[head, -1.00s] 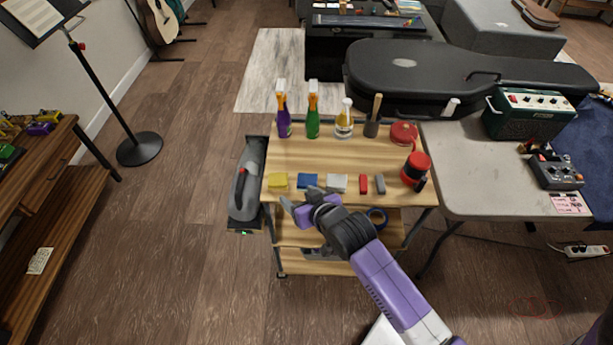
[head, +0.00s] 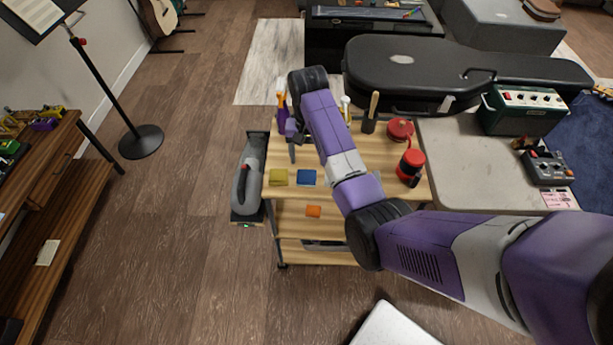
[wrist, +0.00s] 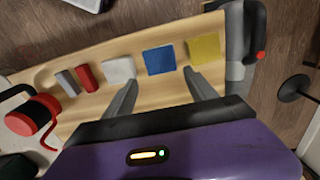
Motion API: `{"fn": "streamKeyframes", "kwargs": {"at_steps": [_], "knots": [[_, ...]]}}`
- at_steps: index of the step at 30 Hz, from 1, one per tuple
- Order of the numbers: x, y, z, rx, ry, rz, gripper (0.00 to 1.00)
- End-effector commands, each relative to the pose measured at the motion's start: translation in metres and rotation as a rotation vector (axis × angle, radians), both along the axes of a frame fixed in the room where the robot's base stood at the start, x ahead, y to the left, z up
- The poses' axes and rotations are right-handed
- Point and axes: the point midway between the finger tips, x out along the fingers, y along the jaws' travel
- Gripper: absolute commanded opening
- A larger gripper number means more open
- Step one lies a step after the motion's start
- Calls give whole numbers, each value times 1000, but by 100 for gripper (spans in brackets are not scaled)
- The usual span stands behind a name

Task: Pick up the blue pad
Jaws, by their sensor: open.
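The blue pad (head: 306,177) lies flat on the light wooden top of the cart (head: 345,195), just right of the yellow pad (head: 278,177). The blue pad also shows in the wrist view (wrist: 159,60), between the white pad (wrist: 118,71) and the yellow pad. My gripper (head: 292,158) points down above the cart, behind the pads in the head view. In the wrist view my gripper (wrist: 158,84) is open and empty, its two fingers spread below the blue pad, which lies ahead of the gap between them.
A red block (wrist: 86,78) and a grey block (wrist: 67,83) lie in the same row. Spray bottles, partly hidden by my arm, stand at the back. A red-and-black container (head: 410,165) stands at the right edge. A handheld vacuum (head: 248,180) hangs at the cart's left side.

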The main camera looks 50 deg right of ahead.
Motion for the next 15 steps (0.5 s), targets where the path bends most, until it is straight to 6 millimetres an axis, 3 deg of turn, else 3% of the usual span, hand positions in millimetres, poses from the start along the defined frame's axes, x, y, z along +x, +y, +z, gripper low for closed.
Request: {"fn": "streamKeyframes", "kwargs": {"at_steps": [15], "knots": [[2, 1, -62, 1, -1, 1, 65]]}}
